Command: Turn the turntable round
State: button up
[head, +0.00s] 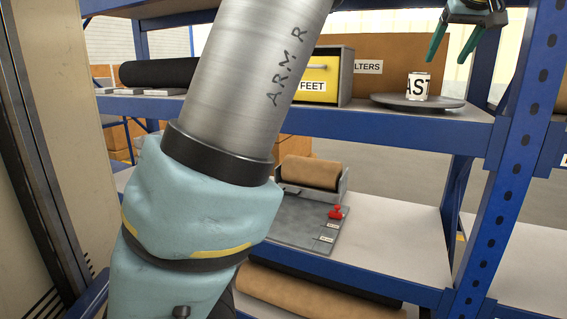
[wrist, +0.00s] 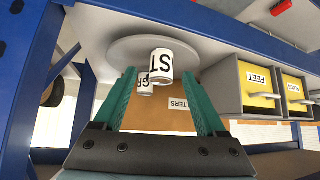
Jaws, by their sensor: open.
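The turntable (head: 450,103) is a flat dark grey disc on the upper shelf, at the right in the head view. It also shows in the wrist view (wrist: 128,47). A white can (head: 418,87) with black letters stands on it; the wrist view shows the can with "ST" (wrist: 161,66) and a second white lettered one (wrist: 145,88) partly behind it. My gripper (head: 447,60) has teal fingers spread apart, empty, above and to the right of the turntable in the head view. In the wrist view the cans appear between the fingers (wrist: 159,74).
A yellow-fronted FEET drawer (head: 318,78) stands left of the turntable, with a brown FILTERS board (head: 395,60) behind. A blue upright (head: 500,165) stands close to the turntable's right.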

jog(key=w+a+f+g+y, duration=0.1)
jog(key=w+a+f+g, duration=0.1)
jog(key=a+f, duration=1)
jog(key=w+a+f+g, duration=0.2)
jog(key=a+f, duration=0.8)
jog(key=a, duration=0.3)
jog(key=s+a+f+g, duration=0.3)
jog(key=s+a+f, duration=1.1)
jog(key=s+a, duration=0.2)
jog(key=shift+s+a+f+n, duration=0.25)
jog(key=shift+a+n, duration=0.15)
jog(key=shift+a, duration=0.2)
